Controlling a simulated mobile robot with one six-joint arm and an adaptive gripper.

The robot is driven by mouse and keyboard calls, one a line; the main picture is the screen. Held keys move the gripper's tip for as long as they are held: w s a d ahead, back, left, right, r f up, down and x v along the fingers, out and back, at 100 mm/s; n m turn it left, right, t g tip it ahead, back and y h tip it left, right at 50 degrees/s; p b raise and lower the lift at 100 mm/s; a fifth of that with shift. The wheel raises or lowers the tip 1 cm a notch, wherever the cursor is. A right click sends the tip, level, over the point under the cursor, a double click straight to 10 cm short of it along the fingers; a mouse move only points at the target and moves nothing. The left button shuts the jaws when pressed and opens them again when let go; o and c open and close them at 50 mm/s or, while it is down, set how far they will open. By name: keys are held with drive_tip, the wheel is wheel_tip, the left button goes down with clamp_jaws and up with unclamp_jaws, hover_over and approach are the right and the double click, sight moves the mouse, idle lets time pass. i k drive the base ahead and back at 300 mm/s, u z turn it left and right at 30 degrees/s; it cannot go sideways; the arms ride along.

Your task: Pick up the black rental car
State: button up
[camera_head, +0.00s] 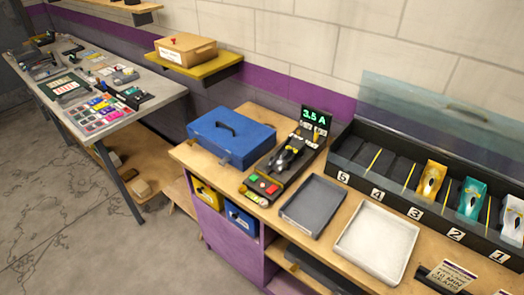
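A numbered dark rack (352,187) stands along the wall at the right. A yellow car (431,183) is in bay 3, a teal car (471,198) in bay 2 and a white car (512,219) in bay 1. Bays 4 and 5 show only dark surfaces, and I see no clear car there. A dark item with pale and yellow parts (290,155) lies on the black test stand (263,171), below a display reading 3.5 A. It may be the black car, but it is too small to tell. My gripper is not in view.
A blue case (231,140) sits left of the test stand. A grey tray (313,206) and a white tray (376,243) lie in front of the rack. A clear raised lid (440,113) stands behind the rack. A cluttered table (87,87) is at far left, with open floor (90,225) in front.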

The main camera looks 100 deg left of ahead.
sight(290, 150)
drive_tip(key=k, duration=2.15)
drive_tip(key=u, duration=1.6)
drive_tip(key=i, duration=0.25)
drive_tip(key=u, duration=0.45)
